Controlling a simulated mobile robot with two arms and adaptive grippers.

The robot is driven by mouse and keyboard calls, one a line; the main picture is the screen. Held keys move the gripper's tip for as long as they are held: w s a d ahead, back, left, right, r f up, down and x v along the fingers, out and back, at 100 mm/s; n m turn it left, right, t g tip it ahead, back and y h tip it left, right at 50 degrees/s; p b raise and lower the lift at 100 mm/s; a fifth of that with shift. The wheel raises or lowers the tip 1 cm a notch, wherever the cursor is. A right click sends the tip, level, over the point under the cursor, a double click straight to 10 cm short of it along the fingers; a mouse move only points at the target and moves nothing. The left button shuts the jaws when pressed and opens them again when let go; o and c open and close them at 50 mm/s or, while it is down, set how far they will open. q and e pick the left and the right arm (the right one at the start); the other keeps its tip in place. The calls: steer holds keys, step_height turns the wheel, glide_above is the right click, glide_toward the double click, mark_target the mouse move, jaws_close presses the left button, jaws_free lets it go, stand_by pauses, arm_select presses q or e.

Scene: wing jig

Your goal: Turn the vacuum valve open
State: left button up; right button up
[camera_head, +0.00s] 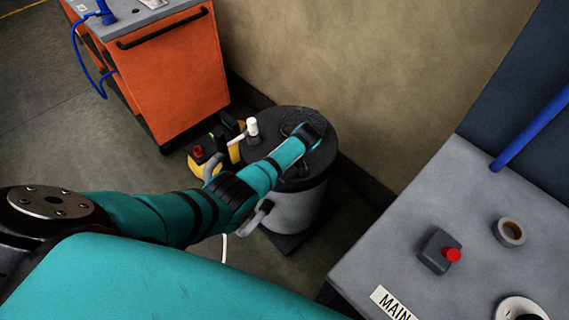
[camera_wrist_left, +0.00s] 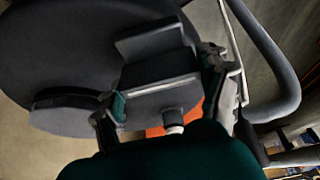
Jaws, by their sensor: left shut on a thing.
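My left arm reaches over the vacuum tank (camera_head: 285,205), a dark-lidded grey drum in the head view. Its wrist is above the lid and hides the jaws there. In the left wrist view, my left gripper (camera_wrist_left: 162,86) is shut on a grey block-shaped part (camera_wrist_left: 155,45) over the dark round lid (camera_wrist_left: 65,50). I cannot tell whether this part is the valve handle. A white-capped fitting (camera_head: 252,127) with a pale side bar stands left of my wrist, apart from it. My right gripper is not in view.
A yellow unit with a red button (camera_head: 198,152) sits left of the tank. An orange cabinet (camera_head: 175,75) stands behind it, with the wall close by. At right, a grey table (camera_head: 475,235) carries a red-button box (camera_head: 437,252) and a tape roll (camera_head: 509,232).

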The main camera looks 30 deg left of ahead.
arm_select(q)
steer(key=shift+w+r, duration=0.1)
steer(key=shift+w, duration=0.05)
steer(key=o, duration=1.2)
steer(key=shift+c, duration=0.2)
steer(key=v, duration=1.2)
steer(key=s+d+f+m+h, duration=0.1)
steer(key=s+f+m, duration=0.4)
steer(key=s+f, duration=0.6)
steer(key=s+f+m+h, duration=0.1)
steer(key=s+f+m, duration=0.5)
steer(key=f, duration=1)
steer(key=s+f+m+h, duration=0.1)
steer(key=s+f+m, duration=0.2)
steer(key=s, duration=1.3)
steer(key=s+f+m+h, duration=0.1)
steer(key=s+f, duration=0.7)
steer(key=s, duration=0.8)
steer(key=shift+s+a+f+m, duration=0.25)
steer(key=shift+s+m, duration=0.1)
steer(key=shift+m, duration=0.55)
